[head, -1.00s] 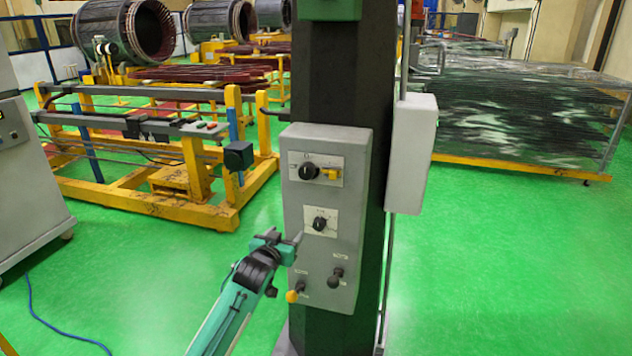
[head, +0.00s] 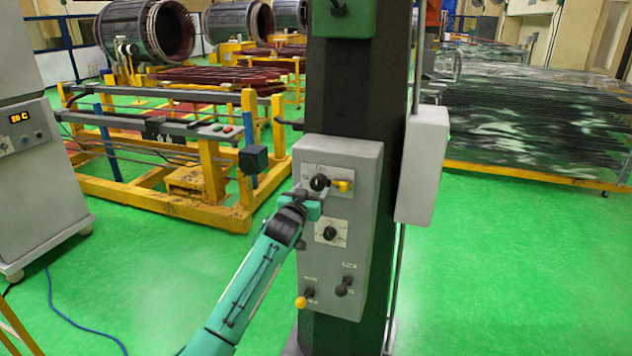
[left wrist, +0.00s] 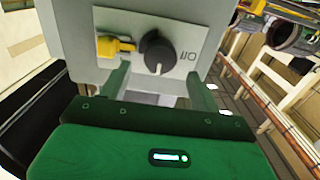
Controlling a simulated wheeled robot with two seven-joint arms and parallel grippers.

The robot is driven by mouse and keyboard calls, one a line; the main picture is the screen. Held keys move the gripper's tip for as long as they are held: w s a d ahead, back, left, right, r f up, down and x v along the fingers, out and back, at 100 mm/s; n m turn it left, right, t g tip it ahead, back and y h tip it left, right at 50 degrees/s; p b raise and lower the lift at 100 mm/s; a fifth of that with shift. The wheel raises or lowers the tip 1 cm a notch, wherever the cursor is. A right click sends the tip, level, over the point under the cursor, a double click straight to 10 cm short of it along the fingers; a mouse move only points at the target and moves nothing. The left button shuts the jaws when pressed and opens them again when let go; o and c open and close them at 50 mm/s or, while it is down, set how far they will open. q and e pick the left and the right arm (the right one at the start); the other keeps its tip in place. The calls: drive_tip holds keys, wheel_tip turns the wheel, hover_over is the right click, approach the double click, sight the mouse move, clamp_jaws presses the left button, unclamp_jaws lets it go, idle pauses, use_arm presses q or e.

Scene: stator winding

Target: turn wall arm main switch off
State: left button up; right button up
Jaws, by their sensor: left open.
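The main switch is a round black knob (head: 319,182) on a pale plate at the top of the grey control box (head: 365,160). A yellow latch-like part (head: 343,186) sits to its right. In the left wrist view, the knob (left wrist: 157,55) shows a white pointer mark, and the yellow part (left wrist: 112,47) is to its left. An upside-down "Off" label lies right of the knob. My left gripper (head: 308,200) is open, just below and in front of the knob. In the wrist view its fingers (left wrist: 157,85) stand either side of the knob's line; contact cannot be told.
A second black knob (head: 330,233) and two small levers, one yellow-tipped (head: 301,302), are lower on the box. The box is on a dark column (head: 352,90) with a grey side box (head: 423,165). A yellow frame (head: 215,180) stands behind left. Green floor right is clear.

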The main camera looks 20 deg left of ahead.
sight(316, 184)
use_arm(q)
drive_tip(key=shift+w+d+p, duration=0.1)
drive_tip(key=shift+w+p, duration=0.45)
drive_tip(key=shift+w, duration=1.7)
drive_tip(key=c, duration=1)
drive_tip(key=shift+o, duration=0.2)
